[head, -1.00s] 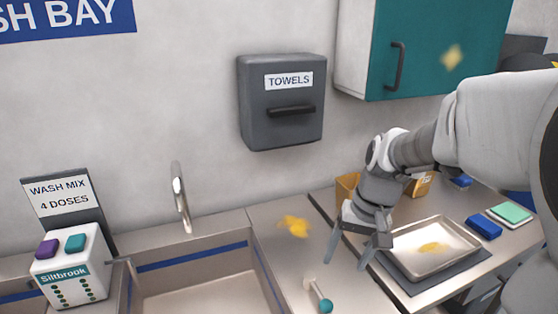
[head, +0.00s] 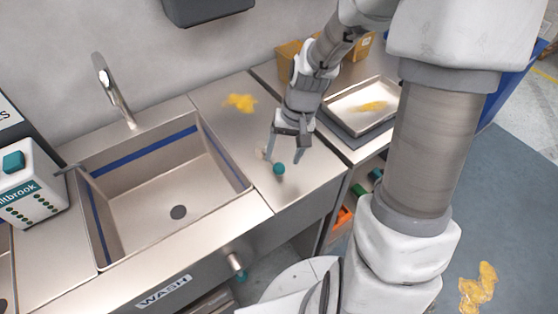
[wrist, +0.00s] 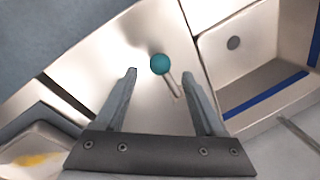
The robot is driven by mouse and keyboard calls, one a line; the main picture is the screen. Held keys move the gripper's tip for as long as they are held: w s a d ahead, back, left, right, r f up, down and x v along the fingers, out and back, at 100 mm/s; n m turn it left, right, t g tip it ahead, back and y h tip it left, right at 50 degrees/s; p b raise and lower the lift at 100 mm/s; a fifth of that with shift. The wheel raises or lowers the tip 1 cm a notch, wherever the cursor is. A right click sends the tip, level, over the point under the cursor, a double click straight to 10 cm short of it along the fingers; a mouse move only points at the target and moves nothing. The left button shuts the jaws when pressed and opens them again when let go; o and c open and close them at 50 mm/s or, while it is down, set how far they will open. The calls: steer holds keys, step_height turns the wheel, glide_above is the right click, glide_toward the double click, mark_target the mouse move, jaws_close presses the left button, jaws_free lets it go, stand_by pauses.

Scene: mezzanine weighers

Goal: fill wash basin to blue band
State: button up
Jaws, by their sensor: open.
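The steel wash basin (head: 150,200) is empty, with its dark drain (head: 178,212) bare and a blue band (head: 140,153) around the upper walls. Its edge and drain (wrist: 233,43) also show at the right of the wrist view. A curved tap (head: 115,92) stands behind it. A short lever with a teal ball knob (head: 279,169) sits on the counter right of the basin. My gripper (head: 284,158) is open and empty, pointing down above the lever. In the wrist view the teal knob (wrist: 160,64) appears between the fingertips; I cannot tell whether they touch it.
A white soap dispenser (head: 30,185) stands left of the basin. A yellow smear (head: 240,102) lies on the counter. A steel tray (head: 365,103) with yellow residue is at right. A metal stub (head: 235,262) with a teal end juts from the front below the basin. Yellow spill (head: 478,290) marks the floor.

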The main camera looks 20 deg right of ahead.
mark_target(280, 164)
steer(key=shift+w+a+f, duration=0.1)
steer(key=shift+a+f, duration=0.1)
steer(key=shift+f, duration=0.85)
steer(key=shift+a+f, duration=0.2)
steer(key=shift+f, duration=0.8)
steer(key=shift+c, duration=0.3)
jaws_close()
